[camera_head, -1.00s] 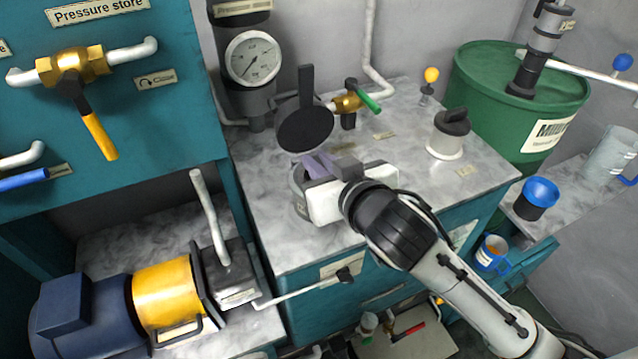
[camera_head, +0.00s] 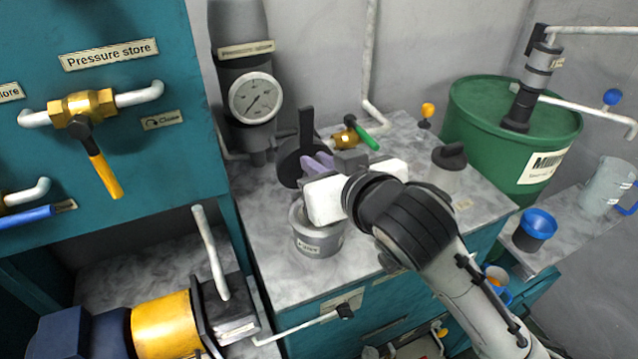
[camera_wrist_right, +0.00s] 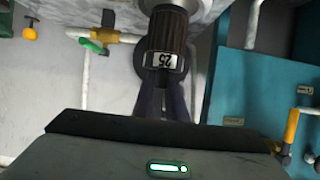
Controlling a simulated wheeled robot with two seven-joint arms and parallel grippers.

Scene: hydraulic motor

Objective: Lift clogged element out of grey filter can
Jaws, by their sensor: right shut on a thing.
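The grey filter can (camera_head: 318,242), with a label on its front, stands on the marbled worktop near its left front edge. My right gripper (camera_head: 318,164) is above the can's opening, shut. In the right wrist view its two purple-grey fingers (camera_wrist_right: 165,103) are closed on a dark ribbed element (camera_wrist_right: 166,28) with a white label reading 25 upside down. In the head view my gripper's white body hides the element and part of the can's rim. I cannot tell whether the element's lower end is clear of the can. My left gripper is not in view.
A black disc with an upright handle (camera_head: 289,165) stands close behind the gripper. Nearby are a pressure gauge (camera_head: 255,98), a green-handled brass valve (camera_head: 350,138) and a grey pot with a black knob (camera_head: 448,165). A green drum (camera_head: 475,115) stands at right.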

